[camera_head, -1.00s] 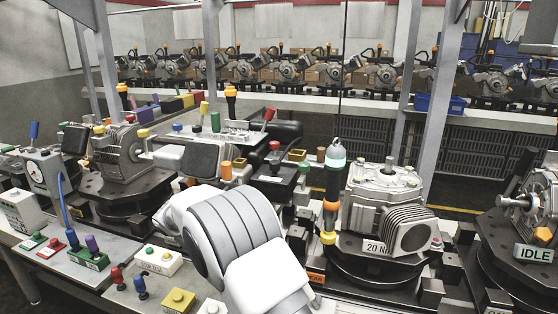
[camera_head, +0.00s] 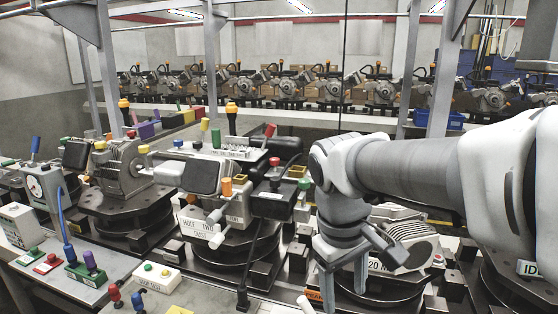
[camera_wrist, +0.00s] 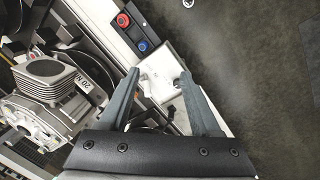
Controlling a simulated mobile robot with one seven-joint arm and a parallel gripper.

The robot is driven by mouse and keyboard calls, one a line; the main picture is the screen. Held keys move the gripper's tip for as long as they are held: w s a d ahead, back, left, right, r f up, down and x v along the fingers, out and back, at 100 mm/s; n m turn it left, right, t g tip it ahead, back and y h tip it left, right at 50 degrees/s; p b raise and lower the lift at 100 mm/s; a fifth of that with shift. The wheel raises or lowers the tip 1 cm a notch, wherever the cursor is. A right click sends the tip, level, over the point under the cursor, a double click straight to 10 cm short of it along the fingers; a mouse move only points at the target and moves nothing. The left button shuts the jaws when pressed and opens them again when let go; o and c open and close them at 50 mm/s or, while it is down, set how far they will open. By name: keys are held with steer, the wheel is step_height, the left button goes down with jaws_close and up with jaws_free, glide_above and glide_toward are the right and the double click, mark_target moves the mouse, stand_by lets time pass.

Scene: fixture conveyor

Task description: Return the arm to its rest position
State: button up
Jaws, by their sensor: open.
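My gripper (camera_head: 344,284) points down in the lower middle of the head view, in front of the grey motor housing (camera_head: 412,238) labelled "20 N". My arm comes in from the right edge and covers much of that fixture. In the wrist view my gripper (camera_wrist: 158,76) has its two grey fingers spread apart with nothing between them. The finned housing (camera_wrist: 55,82) lies left of the fingers there, apart from them. A white surface (camera_wrist: 160,72) shows beyond the fingertips; its distance is unclear.
A fixture labelled "HOLE TWO" (camera_head: 205,228) stands left of my gripper. A button bench (camera_head: 95,275) is at the lower left. A dark box with red and blue buttons (camera_wrist: 132,32) shows in the wrist view; bare floor (camera_wrist: 250,70) lies right. A row of machines stands behind.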

steer(key=s+d+m+t+y, duration=0.1)
steer(key=s+d+m+t, duration=0.2)
steer(key=s, duration=0.5)
steer(key=shift+s+d+m+t+y, duration=0.35)
steer(key=shift+m+t, duration=0.45)
steer(key=shift+m, duration=0.5)
